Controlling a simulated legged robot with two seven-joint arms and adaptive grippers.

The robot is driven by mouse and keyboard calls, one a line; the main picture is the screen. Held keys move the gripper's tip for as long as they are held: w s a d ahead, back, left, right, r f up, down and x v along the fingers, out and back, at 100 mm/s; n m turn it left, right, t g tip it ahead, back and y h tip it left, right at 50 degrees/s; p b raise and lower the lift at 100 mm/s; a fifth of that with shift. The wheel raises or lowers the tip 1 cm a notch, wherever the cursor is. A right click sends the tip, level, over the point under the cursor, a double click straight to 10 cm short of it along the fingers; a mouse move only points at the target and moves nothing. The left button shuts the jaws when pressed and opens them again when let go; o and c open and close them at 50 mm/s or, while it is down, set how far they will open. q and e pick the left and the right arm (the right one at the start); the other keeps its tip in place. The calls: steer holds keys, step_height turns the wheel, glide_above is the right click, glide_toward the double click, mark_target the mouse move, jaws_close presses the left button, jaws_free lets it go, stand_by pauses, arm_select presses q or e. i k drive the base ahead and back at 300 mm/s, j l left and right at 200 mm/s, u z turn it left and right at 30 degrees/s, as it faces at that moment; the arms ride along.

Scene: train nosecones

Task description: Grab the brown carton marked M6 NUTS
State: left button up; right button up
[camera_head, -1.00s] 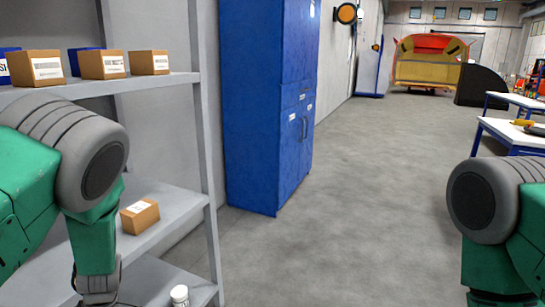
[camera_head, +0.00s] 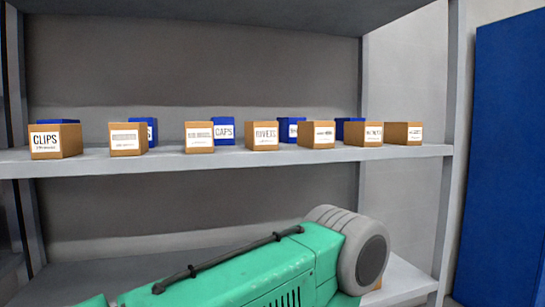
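Several brown cartons with white labels stand in a row on the middle shelf. The carton at the left end (camera_head: 55,140) reads CLIPS and one near the middle (camera_head: 263,136) reads RIVETS. A carton toward the right (camera_head: 364,133) has short lettering that may end in NUTS, but I cannot read it surely. The labels on the other brown cartons, such as the one at the right end (camera_head: 404,133), are too small to read. Neither gripper is in view. My green arm with its grey joint crosses the bottom, in front of the lower shelf.
Blue boxes stand behind the brown cartons, one (camera_head: 223,131) marked CAPS. The grey rack has a middle shelf (camera_head: 230,157), a board overhead and an upright at right. A brown carton (camera_head: 379,284) peeks out behind my arm. A blue cabinet (camera_head: 510,160) stands at right.

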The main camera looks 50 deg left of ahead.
mark_target(199, 135)
steer(key=k+j+u, duration=0.3)
steer(key=u, duration=1.45)
steer(key=k+j, duration=0.05)
steer(key=j, duration=0.05)
